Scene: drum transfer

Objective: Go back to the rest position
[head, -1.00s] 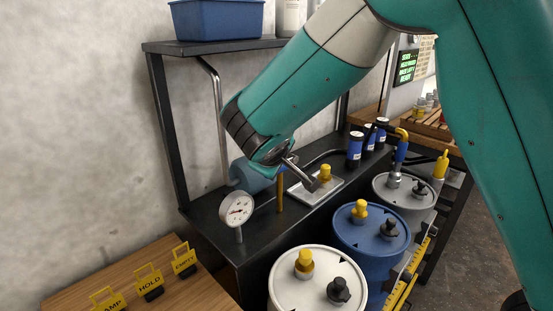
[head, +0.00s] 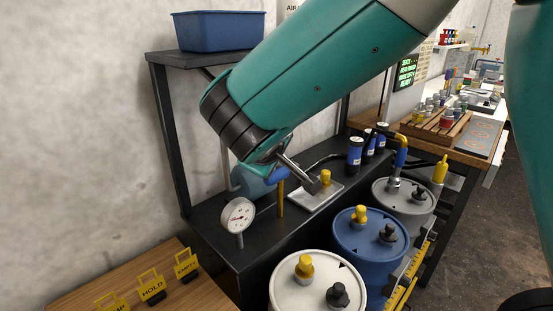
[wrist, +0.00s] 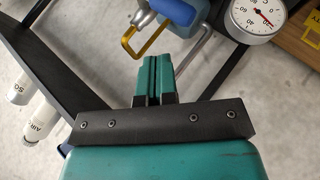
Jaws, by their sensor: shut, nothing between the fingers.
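My gripper (wrist: 152,60) shows in the wrist view with its teal fingers pressed together and nothing between them. It is apart from the blue handle and yellow hook (wrist: 150,40) of the transfer fitting, which lie beyond the fingertips. In the head view my arm hangs over the back of the dark bench, and its fingers are hidden behind the wrist. The blue handle (head: 277,175) shows just below the wrist, above a yellow post (head: 280,198). A grey rod with a dark end block (head: 312,186) slants out to the right of it.
A dial gauge (head: 238,215) stands close by on the bench. A dark shelf (head: 160,58) bears a blue bin (head: 215,31). White (head: 320,293), blue (head: 370,262) and grey (head: 400,205) drums stand in front. Yellow tags (head: 151,285) stand on the wooden table.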

